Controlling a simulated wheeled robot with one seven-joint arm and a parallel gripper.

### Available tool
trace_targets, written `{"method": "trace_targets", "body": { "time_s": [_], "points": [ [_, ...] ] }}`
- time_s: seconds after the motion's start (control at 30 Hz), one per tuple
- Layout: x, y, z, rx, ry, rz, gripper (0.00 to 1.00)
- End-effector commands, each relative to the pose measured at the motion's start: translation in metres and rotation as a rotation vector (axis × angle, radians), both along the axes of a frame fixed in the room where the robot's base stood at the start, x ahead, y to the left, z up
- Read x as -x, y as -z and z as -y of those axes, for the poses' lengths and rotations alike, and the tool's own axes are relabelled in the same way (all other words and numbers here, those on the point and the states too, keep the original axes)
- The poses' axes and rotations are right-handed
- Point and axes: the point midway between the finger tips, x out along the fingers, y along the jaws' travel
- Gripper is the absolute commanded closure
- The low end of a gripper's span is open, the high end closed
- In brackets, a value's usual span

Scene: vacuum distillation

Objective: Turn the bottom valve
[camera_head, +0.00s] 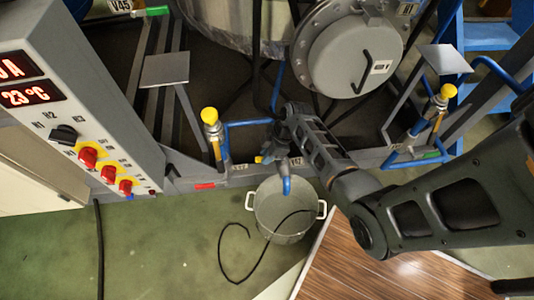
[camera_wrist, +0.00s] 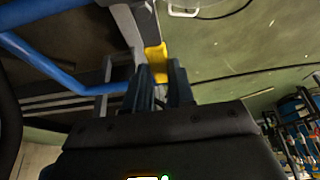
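The bottom valve's yellow handle (camera_wrist: 156,62) shows in the wrist view, at and between my gripper's fingertips. My gripper (camera_wrist: 158,72) has its two dark fingers a narrow gap apart, and yellow fills the gap. I cannot tell whether the fingers press on the handle or stand loosely around it. In the head view my gripper (camera_head: 273,150) is at the low pipework under the vessel, just above the blue spout (camera_head: 287,185). My arm and gripper hide most of the valve there.
A grey two-handled pot (camera_head: 284,228) stands on the green floor under the spout. Blue pipes and two yellow-knobbed valves (camera_head: 209,116) (camera_head: 447,91) flank my arm. A control panel (camera_head: 92,110) is at left. A wooden surface (camera_head: 375,262) lies below my arm.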

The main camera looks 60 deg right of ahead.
Motion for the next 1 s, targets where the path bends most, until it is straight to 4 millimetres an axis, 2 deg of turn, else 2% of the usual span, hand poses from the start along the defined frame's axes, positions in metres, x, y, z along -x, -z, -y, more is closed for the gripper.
{"method": "trace_targets", "body": {
  "time_s": [0.03, 0.23, 0.77, 1.0],
  "points": [
    [0.0000, 0.0000, 0.0000, 0.000, 0.000, 0.000, 0.83],
    [0.0001, 0.0000, 0.0000, 0.000, 0.000, 0.000, 1.00],
    [-0.0003, -0.0003, 0.0006, 0.000, 0.014, 0.000, 1.00],
    [-0.0037, -0.0009, 0.0048, 0.000, 0.111, 0.000, 1.00]
  ]
}}
